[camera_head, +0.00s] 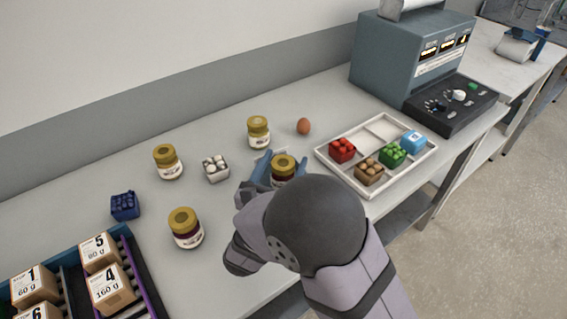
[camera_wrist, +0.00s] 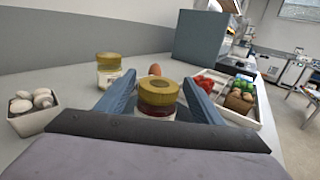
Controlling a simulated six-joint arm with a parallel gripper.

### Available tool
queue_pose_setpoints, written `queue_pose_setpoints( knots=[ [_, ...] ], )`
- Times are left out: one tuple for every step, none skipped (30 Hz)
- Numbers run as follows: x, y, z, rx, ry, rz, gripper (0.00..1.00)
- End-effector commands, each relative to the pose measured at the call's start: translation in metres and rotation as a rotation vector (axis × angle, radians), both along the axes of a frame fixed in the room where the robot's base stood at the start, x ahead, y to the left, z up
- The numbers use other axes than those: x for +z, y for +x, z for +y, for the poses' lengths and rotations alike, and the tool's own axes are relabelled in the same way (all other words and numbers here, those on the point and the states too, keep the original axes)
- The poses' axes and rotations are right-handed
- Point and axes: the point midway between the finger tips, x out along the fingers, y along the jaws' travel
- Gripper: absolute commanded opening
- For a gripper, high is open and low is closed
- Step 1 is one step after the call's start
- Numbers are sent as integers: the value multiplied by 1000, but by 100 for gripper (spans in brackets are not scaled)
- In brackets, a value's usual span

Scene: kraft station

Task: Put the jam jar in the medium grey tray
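A jam jar (camera_head: 283,168) with a gold lid and dark red contents stands upright between the fingers of my gripper (camera_head: 275,165); its lower part is hidden by my wrist. In the wrist view, the jar (camera_wrist: 157,98) sits between the two blue fingers, with narrow gaps seeming to show on both sides, so my gripper (camera_wrist: 160,80) looks open around it. A light grey compartmented tray (camera_head: 323,152) lies to the right, holding red, brown, green and blue items. It also shows in the wrist view (camera_wrist: 240,121). Some of its back compartments look empty.
Another dark jar (camera_head: 186,228) and two pale jars (camera_head: 168,162) (camera_head: 258,132) stand nearby. A mushroom punnet (camera_head: 215,168), an egg (camera_head: 303,126) and a blue carton (camera_head: 124,205) are on the table. Boxes (camera_head: 108,288) fill the front left; a scale-like machine (camera_head: 410,55) stands behind the tray.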

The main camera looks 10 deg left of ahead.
Motion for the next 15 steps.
queue_pose_setpoints(
  knots=[
    [0,0,0,1,0,1,62],
    [0,0,0,1,0,1,62],
    [0,0,0,1,-1,1,62],
    [0,0,0,1,-1,1,62],
    [0,0,0,1,-1,1,62],
    [0,0,0,1,-1,1,62],
    [0,0,0,1,-1,1,62],
    [0,0,0,1,-1,1,62],
    [1,0,0,1,-1,1,62],
    [2,0,0,1,0,1,62],
    [3,0,0,1,-1,1,62],
    [4,0,0,1,0,1,62],
    [5,-1,1,2,-1,1,62],
    [3,-4,2,3,-1,1,62],
    [2,-8,3,4,0,1,62]
  ],
)
